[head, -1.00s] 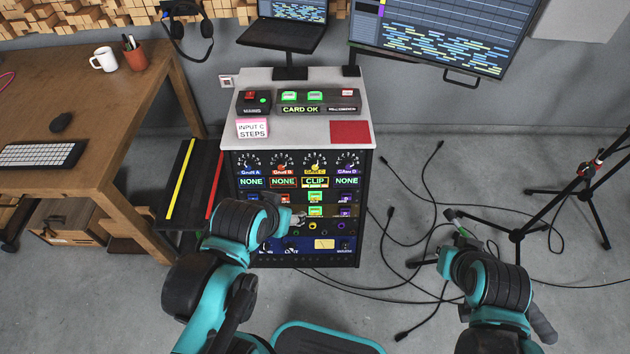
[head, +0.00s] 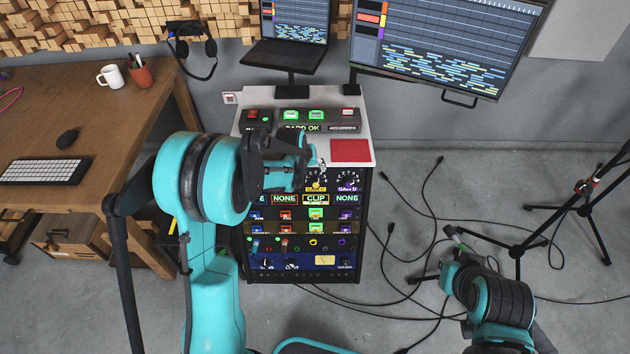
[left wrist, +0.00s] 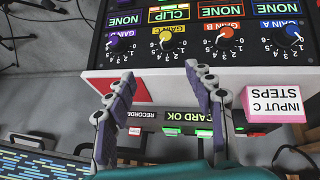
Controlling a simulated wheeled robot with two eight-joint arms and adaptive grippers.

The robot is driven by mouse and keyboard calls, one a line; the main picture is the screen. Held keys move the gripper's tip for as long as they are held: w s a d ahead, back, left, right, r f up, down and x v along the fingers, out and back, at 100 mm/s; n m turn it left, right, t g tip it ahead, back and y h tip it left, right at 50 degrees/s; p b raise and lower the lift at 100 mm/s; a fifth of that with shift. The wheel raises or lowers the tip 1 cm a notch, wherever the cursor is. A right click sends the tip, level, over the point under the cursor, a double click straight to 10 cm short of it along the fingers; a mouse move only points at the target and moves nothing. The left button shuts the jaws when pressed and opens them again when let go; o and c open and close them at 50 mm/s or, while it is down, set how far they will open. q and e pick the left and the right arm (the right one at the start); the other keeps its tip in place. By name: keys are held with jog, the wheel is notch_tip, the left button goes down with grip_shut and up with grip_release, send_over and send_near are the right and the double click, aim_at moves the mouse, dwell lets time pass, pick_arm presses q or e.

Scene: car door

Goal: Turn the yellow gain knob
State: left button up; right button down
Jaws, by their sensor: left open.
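The yellow gain knob (head: 316,180), marked GAIN C, is on the top row of the rack's front panel. It also shows in the left wrist view (left wrist: 167,41), upside down, between the purple and red knobs. The display with it reads CLIP. My left gripper (head: 319,162) is at the rack's top front edge, close to the knob. Its two fingers (left wrist: 158,76) are apart and empty, with the knob beyond the gap between their tips; I see no contact. The left arm hides the left part of the knob row in the head view. My right gripper (head: 449,236) is low at the right; its jaws are unclear.
The rack top (head: 359,133) carries a red pad (head: 350,151), button boxes and, in the wrist view, a pink-white INPUT C STEPS block (left wrist: 273,104). A wooden desk (head: 95,130) is at left. Cables (head: 405,218) and a tripod stand (head: 515,250) are on the floor at right.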

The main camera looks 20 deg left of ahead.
pick_arm(q)
send_near(315, 182)
jog(key=x, duration=0.2)
jog(key=shift+n, duration=0.4)
jog(key=b+x, duration=0.2)
jog(key=x, duration=0.6)
jog(key=shift+f+b, duration=0.1)
jog(key=shift+b, duration=0.3)
jog(key=shift+c, duration=0.4)
jog(key=c, duration=1.1)
